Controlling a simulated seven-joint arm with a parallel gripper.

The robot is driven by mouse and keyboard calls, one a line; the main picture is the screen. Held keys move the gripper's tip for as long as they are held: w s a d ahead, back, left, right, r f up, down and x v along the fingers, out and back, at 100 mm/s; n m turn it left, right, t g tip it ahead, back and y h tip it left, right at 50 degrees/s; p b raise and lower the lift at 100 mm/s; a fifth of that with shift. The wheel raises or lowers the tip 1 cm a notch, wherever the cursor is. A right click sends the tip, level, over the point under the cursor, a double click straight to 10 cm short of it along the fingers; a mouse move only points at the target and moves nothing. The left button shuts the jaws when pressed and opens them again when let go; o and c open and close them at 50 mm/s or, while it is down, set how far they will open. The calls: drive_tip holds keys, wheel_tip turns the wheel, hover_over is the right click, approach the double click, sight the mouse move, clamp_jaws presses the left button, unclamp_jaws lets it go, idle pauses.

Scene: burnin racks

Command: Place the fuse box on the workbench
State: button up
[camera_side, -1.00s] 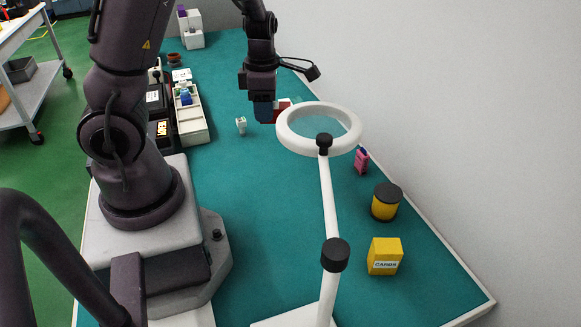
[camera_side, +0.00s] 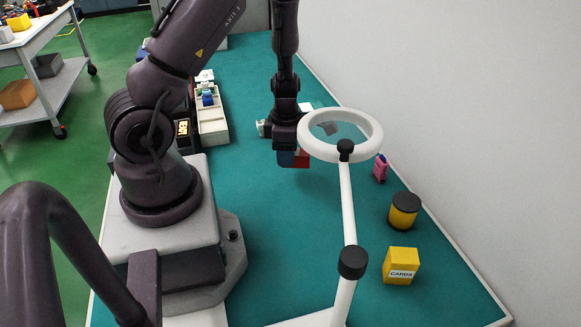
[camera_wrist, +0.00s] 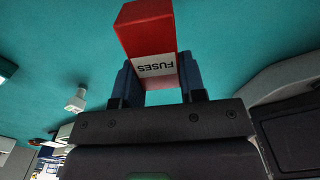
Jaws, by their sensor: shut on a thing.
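The fuse box is a red block with a white FUSES label (camera_wrist: 147,32). In the wrist view it sits between the two blue fingers of my gripper (camera_wrist: 160,78), which are shut on it. In the side view the fuse box (camera_side: 303,158) shows as a red patch beside the blue fingertips of my gripper (camera_side: 288,158), partly hidden by them. It is over the teal workbench (camera_side: 270,220), left of the magnifier ring. Whether its underside touches the bench cannot be told.
A white magnifier lamp (camera_side: 373,135) stands close to the right of my gripper. A pink item (camera_side: 380,171), a yellow-and-black jar (camera_side: 404,213) and a yellow CARDS box (camera_side: 400,266) stand along the right. A pale tray (camera_side: 212,124) lies left. The bench's middle front is clear.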

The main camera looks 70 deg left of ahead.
sight(287, 178)
drive_tip(key=shift+f, duration=2.2)
drive_tip(key=shift+f, duration=0.15)
drive_tip(key=o, duration=1)
drive_tip(key=r, duration=1.1)
drive_tip(key=shift+w+d+r, duration=0.25)
drive_tip(key=shift+r, duration=0.15)
drive_tip(key=shift+o, duration=0.5)
drive_tip(key=shift+s+r, duration=0.1)
drive_tip(key=shift+r, duration=0.45)
